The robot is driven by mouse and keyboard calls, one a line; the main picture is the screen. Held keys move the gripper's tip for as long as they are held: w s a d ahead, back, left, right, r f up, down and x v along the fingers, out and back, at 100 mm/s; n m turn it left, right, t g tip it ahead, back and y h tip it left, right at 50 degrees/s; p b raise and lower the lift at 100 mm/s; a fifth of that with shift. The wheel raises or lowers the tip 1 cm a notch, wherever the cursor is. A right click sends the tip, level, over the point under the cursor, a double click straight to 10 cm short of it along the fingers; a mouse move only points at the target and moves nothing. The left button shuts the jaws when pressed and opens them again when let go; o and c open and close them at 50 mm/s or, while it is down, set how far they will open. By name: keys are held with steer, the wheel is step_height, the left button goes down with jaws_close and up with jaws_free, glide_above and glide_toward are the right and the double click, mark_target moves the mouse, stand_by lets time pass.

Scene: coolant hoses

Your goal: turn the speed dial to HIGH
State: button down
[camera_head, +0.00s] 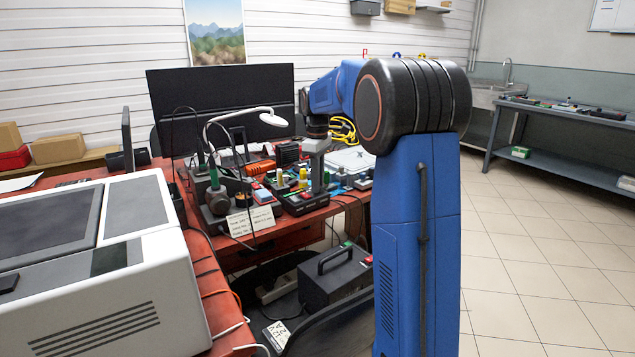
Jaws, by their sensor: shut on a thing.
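My gripper (318,188) points down at the front edge of the red workbench, over a small dark control box (297,207) with coloured parts on top. The gripper is shut on the speed dial on this box. The dial is hidden by the jaws, and its setting and the HIGH mark cannot be read from here. The gripper's grey body (316,147) hangs from my blue arm, which reaches in from the right.
A white desk lamp (272,119) arches close to the left of my gripper. Soldering tools and a handwritten card (250,222) crowd the red bench (345,201). A large grey-white machine (130,285) fills the left front. A black box (336,277) sits below. Tiled floor (530,250) is clear at right.

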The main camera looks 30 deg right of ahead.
steer(key=shift+m, duration=0.4)
steer(key=m, duration=0.3)
steer(key=shift+m, duration=0.3)
steer(key=m, duration=0.4)
steer(key=shift+m, duration=0.3)
steer(key=m, duration=0.4)
steer(key=shift+m, duration=0.3)
steer(key=shift+r+m, duration=0.1)
steer(key=shift+m, duration=2)
steer(key=c, duration=1.6)
jaws_free()
